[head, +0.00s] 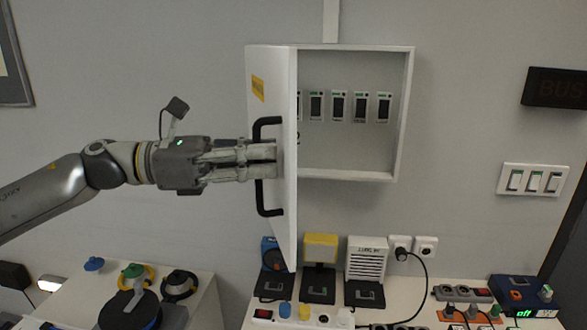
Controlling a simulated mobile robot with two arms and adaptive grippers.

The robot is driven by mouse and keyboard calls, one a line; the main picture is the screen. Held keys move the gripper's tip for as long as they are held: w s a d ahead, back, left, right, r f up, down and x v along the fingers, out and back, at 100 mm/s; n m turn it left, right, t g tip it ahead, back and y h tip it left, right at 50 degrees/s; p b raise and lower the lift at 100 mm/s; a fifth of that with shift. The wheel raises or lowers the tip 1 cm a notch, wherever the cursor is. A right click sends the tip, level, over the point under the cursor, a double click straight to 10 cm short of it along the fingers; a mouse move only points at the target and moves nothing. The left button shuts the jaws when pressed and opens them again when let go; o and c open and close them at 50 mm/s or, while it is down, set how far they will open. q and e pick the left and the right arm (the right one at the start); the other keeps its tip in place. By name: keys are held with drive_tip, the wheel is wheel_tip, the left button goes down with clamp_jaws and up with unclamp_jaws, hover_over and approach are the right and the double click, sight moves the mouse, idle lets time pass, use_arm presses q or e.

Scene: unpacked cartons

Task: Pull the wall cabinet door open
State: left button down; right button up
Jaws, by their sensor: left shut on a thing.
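The white wall cabinet (405,115) hangs on the grey wall in the upper middle of the head view. Its door (288,200) stands open, swung out on the left side and seen nearly edge-on. A yellow label (258,88) is on the door. The black bar handle (268,202) is on the door's outer face. My left gripper (270,160) reaches in from the left and is shut on the handle, hiding its middle. Inside the cabinet is a row of several small breaker-like switches (338,106). My right gripper is not in view.
A white counter (232,318) below holds several devices, including a yellow-topped box (321,247), a white vented box (367,258) and power strips. A second white surface (205,290) at lower left carries knobs. Wall switches (533,180) and a dark sign (555,88) are at right.

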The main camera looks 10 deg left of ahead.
use_arm(q)
drive_tip(key=s+a+g+b, duration=0.1)
drive_tip(key=a+b, duration=0.2)
drive_tip(key=a, duration=0.4)
drive_tip(key=shift+s+a+m, duration=0.25)
drive_tip(key=shift+a+m, duration=0.05)
drive_tip(key=shift+m, duration=0.1)
drive_tip(key=shift+r, duration=0.1)
drive_tip(key=c, duration=1.5)
unclamp_jaws()
drive_tip(key=shift+c, duration=0.2)
drive_tip(key=s+a, duration=0.1)
drive_tip(key=a, duration=1.1)
drive_tip(key=shift+s, duration=0.4)
